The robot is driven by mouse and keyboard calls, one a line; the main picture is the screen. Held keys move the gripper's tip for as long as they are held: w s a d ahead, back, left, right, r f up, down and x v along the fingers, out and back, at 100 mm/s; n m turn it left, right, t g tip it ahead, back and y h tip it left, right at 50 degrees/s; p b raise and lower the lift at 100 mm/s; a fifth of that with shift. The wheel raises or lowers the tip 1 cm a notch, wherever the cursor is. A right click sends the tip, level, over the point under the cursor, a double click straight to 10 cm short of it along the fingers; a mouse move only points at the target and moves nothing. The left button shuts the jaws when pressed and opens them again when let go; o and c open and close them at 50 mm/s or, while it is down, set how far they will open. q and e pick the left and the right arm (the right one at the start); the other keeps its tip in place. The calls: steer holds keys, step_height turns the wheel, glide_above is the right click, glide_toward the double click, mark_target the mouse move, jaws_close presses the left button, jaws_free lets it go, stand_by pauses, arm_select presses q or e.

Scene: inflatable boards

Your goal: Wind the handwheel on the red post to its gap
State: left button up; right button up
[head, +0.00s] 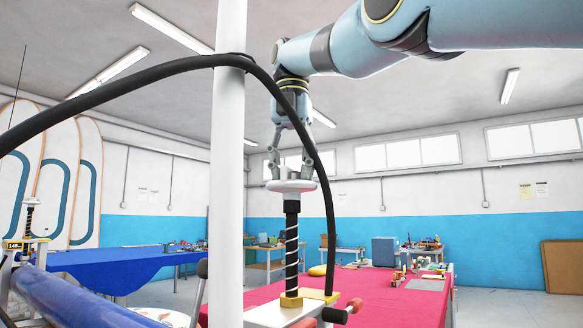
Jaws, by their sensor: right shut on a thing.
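A white handwheel (291,186) sits on top of an upright dark screw (291,240) with a pale spiral, rising from a brass nut (291,300). My right gripper (292,170) comes down from above and is shut on the handwheel's raised middle. The post's colour does not show clearly, and I cannot make out the gap. A second, similar handwheel (31,202) stands at the far left, near a yellow number plate. My left gripper is not in view.
A black hose (130,73) arches across the front and passes close beside the right gripper and screw. A red-covered table (390,305) with small items lies behind to the right. A blue-covered table (110,262) and tall boards (60,175) are at left.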

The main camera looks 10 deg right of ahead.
steer(key=shift+s+a+f, duration=0.1)
steer(key=shift+f, duration=0.5)
steer(key=o, duration=1.2)
steer(key=shift+c, duration=0.2)
steer(key=shift+r, duration=0.15)
